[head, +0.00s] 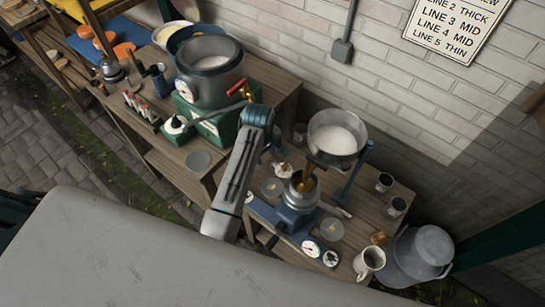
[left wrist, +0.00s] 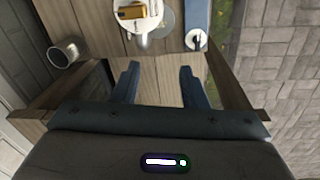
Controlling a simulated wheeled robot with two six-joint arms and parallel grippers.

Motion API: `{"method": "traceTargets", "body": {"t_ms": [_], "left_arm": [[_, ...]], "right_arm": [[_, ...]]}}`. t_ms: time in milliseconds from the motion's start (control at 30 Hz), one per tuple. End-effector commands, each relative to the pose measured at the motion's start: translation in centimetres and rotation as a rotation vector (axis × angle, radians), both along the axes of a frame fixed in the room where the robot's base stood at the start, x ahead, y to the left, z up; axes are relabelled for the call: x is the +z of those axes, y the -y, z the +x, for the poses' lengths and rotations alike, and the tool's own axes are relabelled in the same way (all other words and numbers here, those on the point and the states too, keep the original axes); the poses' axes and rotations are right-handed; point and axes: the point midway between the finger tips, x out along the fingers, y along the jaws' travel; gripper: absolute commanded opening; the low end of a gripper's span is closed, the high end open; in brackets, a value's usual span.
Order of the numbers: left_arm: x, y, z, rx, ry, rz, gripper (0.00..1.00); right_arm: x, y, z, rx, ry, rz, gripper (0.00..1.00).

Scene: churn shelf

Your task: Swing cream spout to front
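A machine with a wide metal bowl (head: 337,135) of white liquid stands on the right-hand bench. Below the bowl a brass-coloured part (head: 307,180) reaches down to a grey metal body (head: 299,197) on a blue base (head: 290,220). I cannot tell for sure which part is the cream spout. My left gripper (head: 276,142) is left of the bowl, near the bench's left end, mostly hidden by my arm. In the left wrist view its two fingers (left wrist: 158,85) are apart with nothing between them, over the wooden bench edge. My right gripper is not in view.
A metal cup (left wrist: 65,52) stands near the left gripper. A white dish with a brass piece (left wrist: 140,15) is beyond the fingers. A green-based machine with a large pot (head: 210,75) stands on the left bench.

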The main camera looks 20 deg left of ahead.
Motion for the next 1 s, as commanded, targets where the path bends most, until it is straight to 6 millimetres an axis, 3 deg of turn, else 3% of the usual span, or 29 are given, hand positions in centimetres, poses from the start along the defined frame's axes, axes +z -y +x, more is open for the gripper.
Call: {"method": "traceTargets", "body": {"t_ms": [100, 267, 700, 1000], "left_arm": [[2.0, 1.1, 1.6, 0.063, -0.014, -0.016, 0.39], [1.8, 1.4, 2.2, 0.092, -0.024, -0.02, 0.39], [-5.8, 1.6, 2.6, 0.09, -0.025, -0.019, 0.39], [-8.2, 1.7, 2.9, 0.09, -0.021, -0.02, 0.39]], "right_arm": [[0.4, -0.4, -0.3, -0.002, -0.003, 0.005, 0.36], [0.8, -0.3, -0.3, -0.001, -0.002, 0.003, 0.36], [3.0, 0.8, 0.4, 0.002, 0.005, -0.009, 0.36], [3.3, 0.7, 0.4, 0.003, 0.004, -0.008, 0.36]]}}
